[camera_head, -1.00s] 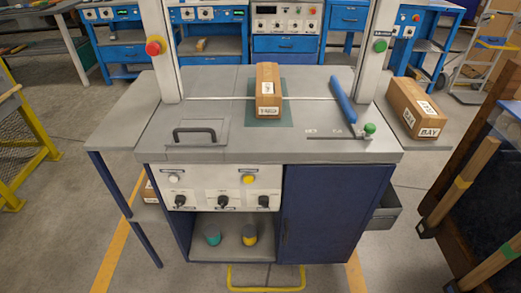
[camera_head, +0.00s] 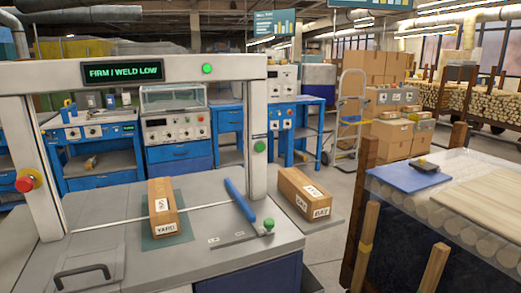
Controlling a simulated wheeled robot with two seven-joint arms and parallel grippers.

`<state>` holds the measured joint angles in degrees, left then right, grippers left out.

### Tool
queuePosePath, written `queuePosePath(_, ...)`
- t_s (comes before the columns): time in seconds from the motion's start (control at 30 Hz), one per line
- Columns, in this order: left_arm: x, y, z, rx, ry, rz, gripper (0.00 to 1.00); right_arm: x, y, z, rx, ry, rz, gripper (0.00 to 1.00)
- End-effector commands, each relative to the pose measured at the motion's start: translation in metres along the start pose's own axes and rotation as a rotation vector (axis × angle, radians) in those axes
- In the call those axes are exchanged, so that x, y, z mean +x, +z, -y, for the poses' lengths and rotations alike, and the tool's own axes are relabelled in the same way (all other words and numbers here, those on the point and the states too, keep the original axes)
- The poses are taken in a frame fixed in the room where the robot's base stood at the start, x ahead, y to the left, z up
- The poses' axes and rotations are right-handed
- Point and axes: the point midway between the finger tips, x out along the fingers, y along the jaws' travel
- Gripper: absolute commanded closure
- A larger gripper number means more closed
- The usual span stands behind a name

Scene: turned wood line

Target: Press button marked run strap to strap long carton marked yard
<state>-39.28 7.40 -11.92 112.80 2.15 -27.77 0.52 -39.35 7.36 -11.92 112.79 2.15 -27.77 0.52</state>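In the head view the long brown carton marked YARD (camera_head: 162,207) lies on the green mat (camera_head: 187,228) on the strapping machine's grey table (camera_head: 110,240). The white strap (camera_head: 100,227) runs across the table at the carton. A grey arch (camera_head: 258,130) stands over the table, with a display (camera_head: 123,72) reading FIRM / WELD LOW and a green light (camera_head: 207,69) on top. A red knob (camera_head: 25,184) is on the left post and a green button (camera_head: 259,146) on the right post. The front panel with its buttons is out of view. Neither gripper is in view.
A carton marked BAY (camera_head: 305,193) lies on a side shelf right of the table. A blue lever (camera_head: 239,200) and a black handle (camera_head: 82,275) are on the table. A bench with a blue pad (camera_head: 408,177) stands at the right. Blue workstations (camera_head: 180,150) stand behind.

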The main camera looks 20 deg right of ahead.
Motion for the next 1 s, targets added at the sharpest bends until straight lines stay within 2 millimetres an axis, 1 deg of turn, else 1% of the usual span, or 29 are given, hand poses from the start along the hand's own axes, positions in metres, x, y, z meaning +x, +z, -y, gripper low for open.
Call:
queuePosePath(0.13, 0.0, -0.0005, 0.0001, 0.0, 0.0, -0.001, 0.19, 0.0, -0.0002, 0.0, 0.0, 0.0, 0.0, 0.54)
queuePosePath(0.37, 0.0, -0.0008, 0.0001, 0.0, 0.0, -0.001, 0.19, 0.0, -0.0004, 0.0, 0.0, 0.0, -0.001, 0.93)
queuePosePath(0.4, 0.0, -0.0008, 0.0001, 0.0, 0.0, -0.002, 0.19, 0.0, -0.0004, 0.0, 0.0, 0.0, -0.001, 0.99)
queuePosePath(1.0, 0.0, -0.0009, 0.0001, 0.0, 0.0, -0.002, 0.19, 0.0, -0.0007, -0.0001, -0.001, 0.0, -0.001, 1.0)
